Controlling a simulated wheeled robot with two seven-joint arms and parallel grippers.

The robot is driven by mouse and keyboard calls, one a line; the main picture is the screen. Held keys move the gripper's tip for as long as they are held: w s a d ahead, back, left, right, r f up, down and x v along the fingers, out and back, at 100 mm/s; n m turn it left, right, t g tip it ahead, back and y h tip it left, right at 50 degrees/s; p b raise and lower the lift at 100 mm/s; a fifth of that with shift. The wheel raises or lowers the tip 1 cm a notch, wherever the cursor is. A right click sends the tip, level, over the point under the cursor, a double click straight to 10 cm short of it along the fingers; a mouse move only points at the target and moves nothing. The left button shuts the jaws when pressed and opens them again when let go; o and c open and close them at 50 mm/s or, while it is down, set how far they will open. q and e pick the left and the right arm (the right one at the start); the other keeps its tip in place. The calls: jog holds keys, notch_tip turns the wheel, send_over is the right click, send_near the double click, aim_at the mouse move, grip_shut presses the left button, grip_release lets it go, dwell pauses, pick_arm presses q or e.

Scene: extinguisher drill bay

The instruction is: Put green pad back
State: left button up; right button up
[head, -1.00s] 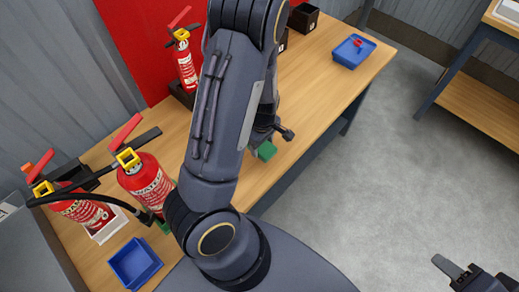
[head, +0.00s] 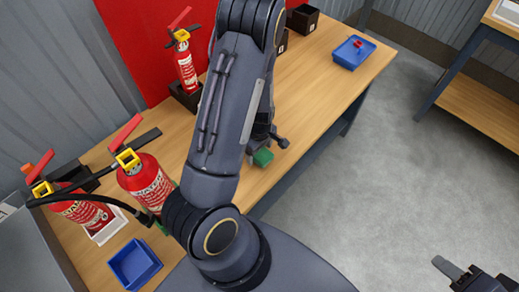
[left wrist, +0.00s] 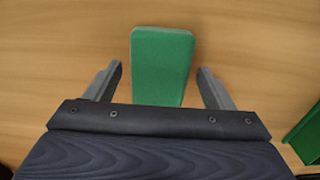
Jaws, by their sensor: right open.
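The green pad (head: 262,158) shows just below my left gripper (head: 270,142) over the long wooden table in the head view. In the left wrist view, the pad (left wrist: 161,65) lies between the two spread fingers of my left gripper (left wrist: 159,72), with a gap on each side. That gripper is open; its exact height above the table is unclear. A green edged piece (left wrist: 308,137) shows at the right edge of the left wrist view, mostly cut off. My right gripper (head: 470,274) is open at the bottom right of the head view, away from the table.
Red extinguishers (head: 146,181) stand on the wooden table (head: 312,88), by a blue tray (head: 135,263). Another extinguisher (head: 186,66) stands farther back. A second blue tray (head: 353,52) holds a small red item at the far end. Grey floor (head: 425,165) lies clear at right.

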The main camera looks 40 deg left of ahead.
aim_at(260, 152)
pick_arm(q)
jog(key=shift+r, duration=0.6)
notch_tip(260, 152, up, 11)
jog(key=p, duration=0.2)
jog(key=s+d+r+m+t+h, duration=0.2)
jog(key=s+d+r+m, duration=0.3)
jog(key=r, duration=0.4)
jog(key=s+d+r+m+t+h, duration=0.1)
jog(key=s+d+r+m+t, duration=0.2)
jog(key=s+d+r+m, duration=0.2)
jog(key=shift+s+d+r+m+t+h, duration=0.15)
jog(key=shift+s+r+m+t+h, duration=0.2)
jog(key=shift+s+r+m, duration=1.75)
jog(key=shift+w+r+m, duration=0.2)
jog(key=shift+w+m, duration=0.25)
jog(key=shift+m, duration=0.15)
